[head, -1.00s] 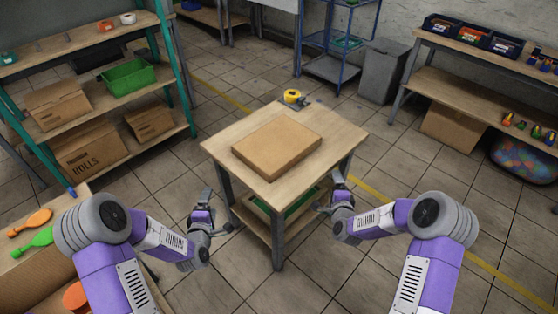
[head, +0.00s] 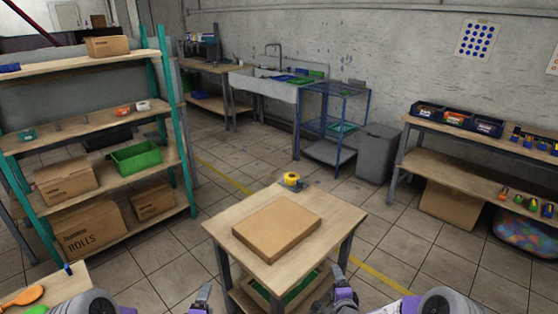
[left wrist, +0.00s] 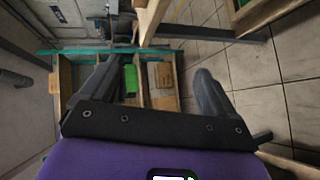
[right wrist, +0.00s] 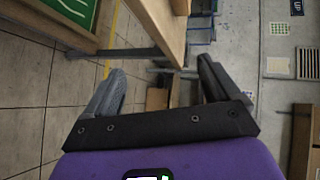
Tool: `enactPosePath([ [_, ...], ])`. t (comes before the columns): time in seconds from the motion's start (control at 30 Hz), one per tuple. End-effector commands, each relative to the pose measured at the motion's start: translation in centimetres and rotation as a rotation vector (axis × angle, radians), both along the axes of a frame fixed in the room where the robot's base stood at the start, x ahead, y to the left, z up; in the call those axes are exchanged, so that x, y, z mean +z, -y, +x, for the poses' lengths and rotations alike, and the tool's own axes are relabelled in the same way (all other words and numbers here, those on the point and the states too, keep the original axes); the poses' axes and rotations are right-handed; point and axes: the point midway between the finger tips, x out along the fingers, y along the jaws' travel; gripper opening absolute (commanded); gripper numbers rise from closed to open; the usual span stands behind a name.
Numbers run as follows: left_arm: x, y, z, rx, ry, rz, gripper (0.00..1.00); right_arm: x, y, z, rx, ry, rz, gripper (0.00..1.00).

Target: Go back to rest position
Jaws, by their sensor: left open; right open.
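My left gripper (head: 201,297) is at the bottom edge of the head view, left of the small wooden table (head: 225,218). In the left wrist view its two dark fingers (left wrist: 158,75) stand wide apart with nothing between them. My right gripper (head: 341,292) is at the bottom of the head view, by the table's right front side. In the right wrist view its fingers (right wrist: 160,80) are spread and empty. Both grippers appear apart from the table. A flat cardboard box (head: 278,227) lies on the tabletop, with a yellow tape measure (head: 291,180) behind it.
A shelf with cardboard boxes and a green bin (head: 136,158) stands at the left. A workbench (head: 440,134) with small bins is at the right. A grey trash can (head: 377,153) and blue rack (head: 330,125) stand behind. Tiled floor surrounds the table.

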Motion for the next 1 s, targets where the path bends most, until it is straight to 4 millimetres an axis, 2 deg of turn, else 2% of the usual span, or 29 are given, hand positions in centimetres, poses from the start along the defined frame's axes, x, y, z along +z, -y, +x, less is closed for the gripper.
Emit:
enactPosePath([
  [0.07,-1.9,1.5,-1.5,-0.068,-0.105,0.071,0.89,-2.1,-1.4,-2.3,0.076,-0.104,-0.073,0.89],
  [0.17,-5.5,4.1,-5.0,-0.223,-0.292,0.208,0.89,-5.8,-3.6,-7.1,0.243,-0.285,-0.210,0.89],
  [0.27,-8.8,6.8,-10.0,-0.443,-0.485,0.346,0.89,-9.0,-5.8,-13.7,0.468,-0.470,-0.347,0.89],
  [0.3,-9.8,7.8,-12.1,-0.540,-0.549,0.392,0.89,-9.9,-6.5,-16.5,0.565,-0.534,-0.394,0.89],
  [0.4,-11.4,9.8,-17.4,-0.778,-0.676,0.480,0.89,-11.4,-7.8,-23.1,0.797,-0.662,-0.479,0.89],
  [0.5,-12.1,11.2,-21.8,-0.982,-0.752,0.529,0.89,-11.8,-8.5,-28.4,0.991,-0.743,-0.527,0.89],
  [0.6,-12.2,12.0,-24.8,-1.122,-0.792,0.549,0.89,-11.7,-8.9,-31.9,1.126,-0.785,-0.548,0.89],
  [0.7,-12.3,12.3,-26.2,-1.196,-0.807,0.558,0.89,-11.6,-9.0,-33.7,1.196,-0.802,-0.555,0.89],
  [0.9,-12.3,12.4,-26.6,-1.217,-0.809,0.561,0.89,-11.6,-9.1,-34.1,1.215,-0.805,-0.559,0.89],
  [0.93,-12.3,12.4,-26.6,-1.217,-0.808,0.561,0.88,-11.6,-9.1,-34.1,1.214,-0.805,-0.558,0.88],
  [1.0,-12.3,12.4,-26.6,-1.216,-0.808,0.561,0.77,-11.6,-9.1,-34.1,1.213,-0.805,-0.558,0.77],
])
